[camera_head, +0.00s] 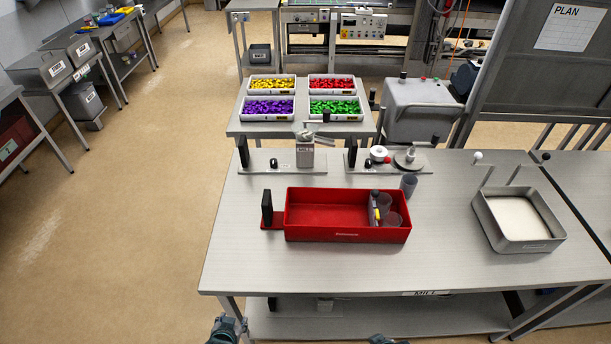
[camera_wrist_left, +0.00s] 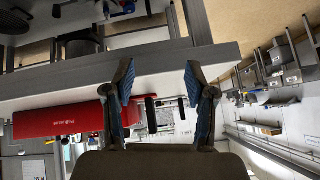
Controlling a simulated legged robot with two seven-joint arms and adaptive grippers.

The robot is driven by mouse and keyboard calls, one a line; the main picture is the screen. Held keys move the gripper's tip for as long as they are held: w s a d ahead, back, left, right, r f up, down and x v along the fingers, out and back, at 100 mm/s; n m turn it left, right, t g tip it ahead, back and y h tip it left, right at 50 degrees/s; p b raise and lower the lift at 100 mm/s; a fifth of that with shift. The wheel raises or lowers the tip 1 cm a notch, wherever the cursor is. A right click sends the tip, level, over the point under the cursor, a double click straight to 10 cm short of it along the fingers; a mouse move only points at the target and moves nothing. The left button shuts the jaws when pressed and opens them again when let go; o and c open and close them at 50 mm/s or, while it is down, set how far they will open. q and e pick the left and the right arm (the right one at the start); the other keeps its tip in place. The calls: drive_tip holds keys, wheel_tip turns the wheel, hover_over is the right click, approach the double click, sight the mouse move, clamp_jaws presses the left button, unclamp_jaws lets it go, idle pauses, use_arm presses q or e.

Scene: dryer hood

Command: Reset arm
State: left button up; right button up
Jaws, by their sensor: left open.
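My left gripper (camera_head: 227,329) shows at the bottom edge of the head view, in front of and below the near edge of the table (camera_head: 330,268). In the left wrist view its two blue-padded fingers (camera_wrist_left: 160,85) stand wide apart with nothing between them. My right gripper (camera_head: 388,340) shows only as a sliver at the bottom edge, also short of the table, and its fingers cannot be made out. Both grippers are apart from the objects on the table.
A red box (camera_head: 325,216) with grey cups at its right end stands on the table; it also shows in the left wrist view (camera_wrist_left: 58,123). A metal tray (camera_head: 518,219) stands to its right. Bins of coloured pieces (camera_head: 333,106) sit behind. Floor at left is clear.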

use_arm(q)
drive_tip(key=s+f+g, duration=0.4)
drive_tip(key=s+g, duration=0.1)
drive_tip(key=s, duration=0.6)
use_arm(e)
drive_tip(key=s+d+m+h, duration=0.1)
drive_tip(key=s+d+m, duration=0.2)
drive_tip(key=s, duration=0.1)
use_arm(q)
wheel_tip(320, 180, down, 25)
drive_tip(key=s+b, duration=0.1)
use_arm(e)
wheel_tip(320, 180, down, 26)
drive_tip(key=s+g, duration=0.1)
drive_tip(key=g, duration=0.1)
use_arm(q)
drive_tip(key=s+a+f+g+b, duration=0.1)
drive_tip(key=s+a+f+g, duration=0.1)
drive_tip(key=s+f, duration=1.6)
drive_tip(key=shift+s+a+f+h+b, duration=0.3)
drive_tip(key=shift+a+f, duration=0.25)
drive_tip(key=shift+f, duration=0.05)
use_arm(e)
drive_tip(key=s+d+f, duration=0.3)
drive_tip(key=s+f, duration=1.5)
drive_tip(key=f, duration=0.1)
drive_tip(key=shift+s+n+g, duration=0.3)
drive_tip(key=shift+n+g, duration=0.1)
